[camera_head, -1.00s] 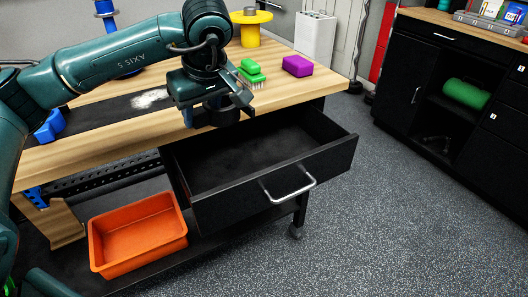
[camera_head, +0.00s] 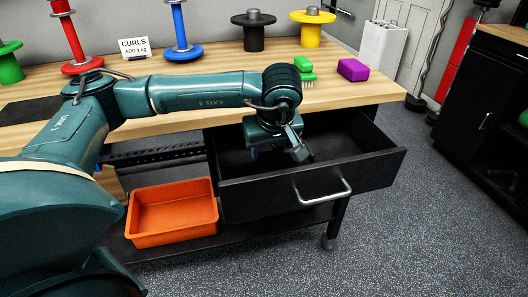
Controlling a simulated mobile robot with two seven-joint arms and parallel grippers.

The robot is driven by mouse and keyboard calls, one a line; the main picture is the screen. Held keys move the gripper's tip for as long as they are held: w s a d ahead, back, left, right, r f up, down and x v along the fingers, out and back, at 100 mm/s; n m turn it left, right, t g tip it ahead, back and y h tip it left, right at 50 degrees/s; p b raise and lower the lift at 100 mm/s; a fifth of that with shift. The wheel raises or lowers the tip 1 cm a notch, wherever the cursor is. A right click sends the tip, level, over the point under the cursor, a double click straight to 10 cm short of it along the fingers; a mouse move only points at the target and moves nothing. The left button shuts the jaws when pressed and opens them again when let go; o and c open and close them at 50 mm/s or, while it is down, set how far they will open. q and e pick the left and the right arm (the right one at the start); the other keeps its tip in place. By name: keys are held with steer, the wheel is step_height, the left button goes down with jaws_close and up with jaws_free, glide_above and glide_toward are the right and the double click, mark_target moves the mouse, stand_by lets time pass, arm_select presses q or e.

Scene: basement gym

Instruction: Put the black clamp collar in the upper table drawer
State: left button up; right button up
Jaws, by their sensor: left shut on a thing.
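The upper table drawer (camera_head: 345,174) is black with a silver handle and is pulled open below the tabletop. My left gripper (camera_head: 277,154) is down inside the drawer opening, above its floor and behind the front panel. It is shut on the black clamp collar, which is hard to make out now against the dark drawer and behind the gripper. Whether the collar touches the drawer floor cannot be told. My right gripper is not in view.
An orange bin (camera_head: 172,212) sits on the lower shelf. A green brush (camera_head: 304,70) and a purple block (camera_head: 353,70) lie on the wooden tabletop (camera_head: 210,118) above the drawer. Colored spools (camera_head: 180,35) and a curls sign (camera_head: 134,47) stand at the back.

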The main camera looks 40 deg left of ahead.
arm_select(q)
step_height(320, 180, down, 2)
steer(key=shift+f, duration=0.15)
steer(key=shift+w+a+f, duration=0.1)
steer(key=shift+w+a, duration=0.05)
steer(key=w+a, duration=0.2)
steer(key=a, duration=0.1)
steer(key=shift+w, duration=0.25)
steer(key=shift+s+d+f+b, duration=0.1)
steer(key=shift+f+b, duration=0.2)
steer(key=shift+f, duration=0.2)
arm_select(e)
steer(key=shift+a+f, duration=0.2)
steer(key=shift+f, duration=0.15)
arm_select(q)
steer(key=shift+f, duration=0.15)
steer(key=shift+f+b, duration=0.4)
steer(key=shift+f, duration=0.15)
steer(key=o, duration=1.1)
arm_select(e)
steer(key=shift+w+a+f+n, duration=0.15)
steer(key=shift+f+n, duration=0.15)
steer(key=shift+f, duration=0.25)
